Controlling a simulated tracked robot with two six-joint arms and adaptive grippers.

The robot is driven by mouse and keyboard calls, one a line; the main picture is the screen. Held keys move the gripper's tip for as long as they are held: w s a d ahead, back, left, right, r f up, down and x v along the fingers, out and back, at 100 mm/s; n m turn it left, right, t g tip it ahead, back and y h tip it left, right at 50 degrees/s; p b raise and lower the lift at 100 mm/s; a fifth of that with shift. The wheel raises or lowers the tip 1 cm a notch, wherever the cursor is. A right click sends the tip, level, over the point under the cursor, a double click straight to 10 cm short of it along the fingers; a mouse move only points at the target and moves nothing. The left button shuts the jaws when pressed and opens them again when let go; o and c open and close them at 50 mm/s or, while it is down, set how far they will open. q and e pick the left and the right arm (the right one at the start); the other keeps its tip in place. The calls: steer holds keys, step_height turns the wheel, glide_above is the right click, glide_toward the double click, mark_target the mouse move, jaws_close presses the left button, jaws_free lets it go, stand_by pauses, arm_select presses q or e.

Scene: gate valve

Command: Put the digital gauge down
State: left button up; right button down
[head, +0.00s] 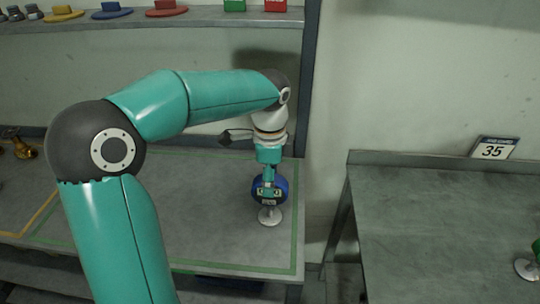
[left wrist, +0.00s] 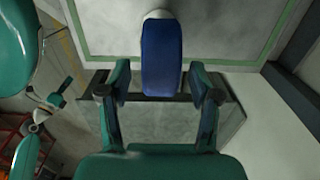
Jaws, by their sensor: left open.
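The digital gauge (head: 270,190) has a round blue body with a small face and a white foot. It stands upright on the left bench, inside the green outline near its right end. My left gripper (head: 268,172) is just above it, pointing down. In the left wrist view the gauge (left wrist: 162,55) shows as a blue block between the open fingers of my left gripper (left wrist: 160,78), with a gap on each side. My right gripper (left wrist: 58,95) seems to show small at the left of that view; its fingers are too small to read.
The left bench (head: 190,225) is clear around the gauge. A brass valve part (head: 18,146) lies at the far left. A shelf (head: 215,17) with coloured parts runs along the back. A second bench (head: 440,225) with a "35" sign (head: 494,149) stands at the right, across a gap.

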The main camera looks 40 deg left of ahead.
arm_select(q)
step_height(320, 180, up, 11)
steer(key=shift+p, duration=0.3)
steer(key=shift+s+d, duration=0.1)
stand_by(0.4)
